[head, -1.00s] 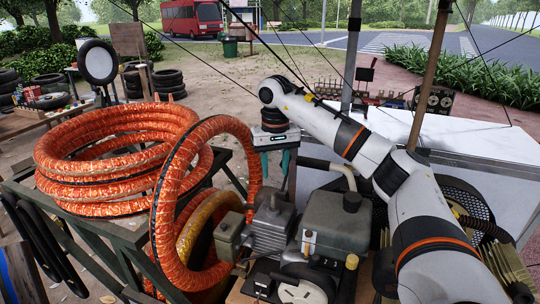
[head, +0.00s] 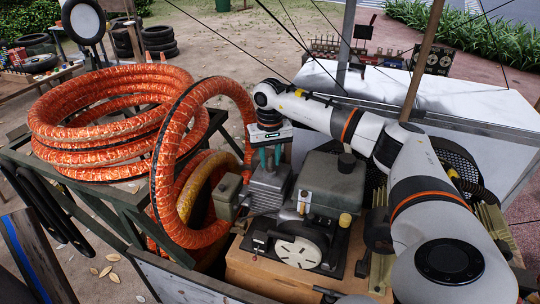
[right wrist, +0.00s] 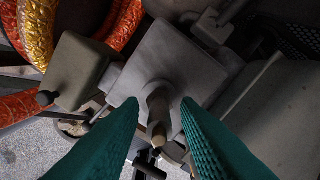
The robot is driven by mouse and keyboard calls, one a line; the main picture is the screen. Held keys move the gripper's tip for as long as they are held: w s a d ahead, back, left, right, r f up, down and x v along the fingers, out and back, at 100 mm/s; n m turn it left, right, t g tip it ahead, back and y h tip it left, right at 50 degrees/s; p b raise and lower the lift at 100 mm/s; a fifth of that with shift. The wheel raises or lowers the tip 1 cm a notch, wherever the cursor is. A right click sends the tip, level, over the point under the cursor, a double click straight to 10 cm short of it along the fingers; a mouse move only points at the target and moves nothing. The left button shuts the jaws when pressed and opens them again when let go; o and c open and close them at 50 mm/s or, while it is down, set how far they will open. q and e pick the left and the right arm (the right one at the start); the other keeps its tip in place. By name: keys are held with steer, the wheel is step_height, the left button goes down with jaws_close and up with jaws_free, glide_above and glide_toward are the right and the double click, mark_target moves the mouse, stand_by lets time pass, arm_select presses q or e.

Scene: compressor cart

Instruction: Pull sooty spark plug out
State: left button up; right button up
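The sooty spark plug (right wrist: 158,118) shows in the right wrist view as a short grey-brown cylinder standing out of the grey cylinder head (right wrist: 170,65). My right gripper (right wrist: 159,104) has its two green fingers spread on either side of the plug, with a visible gap at both sides. In the head view my right gripper (head: 270,166) hangs over the finned grey engine block (head: 268,188), and the plug is hidden there. My left gripper is not in view.
An orange hose coil (head: 110,120) lies on a dark stand, and a hanging orange loop (head: 168,170) passes close left of my gripper. A grey tank (head: 334,180) stands right of the block. A white tabletop (head: 440,100) lies behind.

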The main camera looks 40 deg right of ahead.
mark_target(270, 155)
jaws_close()
steer(key=shift+r, duration=0.1)
steer(key=shift+r, duration=0.1)
steer(key=shift+w+d+r+p, duration=0.1)
steer(key=shift+w+r+p, duration=0.1)
steer(key=shift+r+p, duration=0.3)
steer(key=shift+w+d+r+p, duration=0.15)
steer(key=shift+r+p, duration=0.25)
steer(key=shift+r, duration=0.45)
steer(key=shift+s+a+r+p, duration=0.3)
steer(key=shift+s+r+p, duration=0.15)
steer(key=shift+r+p, duration=0.25)
steer(key=shift+w+d+r, duration=0.1)
steer(key=shift+w+r, duration=0.15)
steer(key=shift+r, duration=0.05)
steer(key=shift+s, duration=0.2)
